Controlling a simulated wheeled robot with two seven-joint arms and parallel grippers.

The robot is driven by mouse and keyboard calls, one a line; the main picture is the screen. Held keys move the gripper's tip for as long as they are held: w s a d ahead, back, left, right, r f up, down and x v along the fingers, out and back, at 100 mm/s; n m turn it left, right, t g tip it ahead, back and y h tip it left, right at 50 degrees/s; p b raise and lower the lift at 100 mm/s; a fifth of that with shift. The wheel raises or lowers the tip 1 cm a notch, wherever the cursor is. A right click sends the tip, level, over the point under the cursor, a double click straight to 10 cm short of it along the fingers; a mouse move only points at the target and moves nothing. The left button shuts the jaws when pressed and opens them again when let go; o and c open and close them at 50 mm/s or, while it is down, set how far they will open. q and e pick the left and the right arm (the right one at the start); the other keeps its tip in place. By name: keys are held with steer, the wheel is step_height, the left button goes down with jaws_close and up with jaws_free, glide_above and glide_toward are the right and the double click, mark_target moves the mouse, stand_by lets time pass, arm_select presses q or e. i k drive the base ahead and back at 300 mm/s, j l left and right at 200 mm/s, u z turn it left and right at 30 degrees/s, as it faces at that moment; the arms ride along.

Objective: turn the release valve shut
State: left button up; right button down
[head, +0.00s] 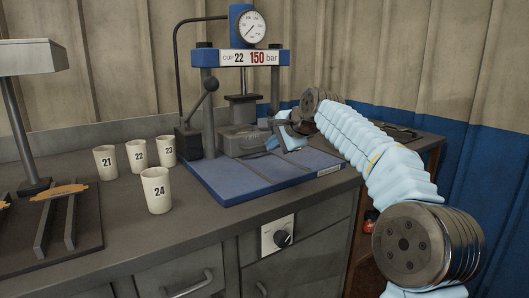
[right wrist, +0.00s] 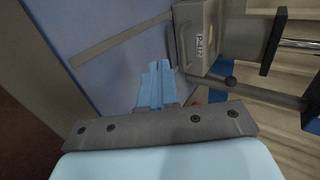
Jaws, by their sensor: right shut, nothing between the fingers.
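The blue press (head: 209,110) stands on the bench, with a round white gauge (head: 252,27) on top; its needle is too small to read surely. A dark lever with a ball knob (head: 211,84) rises from a black block at its left. I cannot tell surely which part is the release valve. My right gripper (head: 287,139) is at the press's right side, by the grey mould. My left gripper is out of view.
Several white numbered cups (head: 156,191) stand left of the press. A rack with orange-brown pieces (head: 48,193) is at far left. A black knob on a white plate (head: 282,238) is on the cabinet front. The bench front between cups and edge is clear.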

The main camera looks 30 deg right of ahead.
mark_target(282, 238)
steer(key=k+l, duration=0.15)
steer(key=k, duration=0.85)
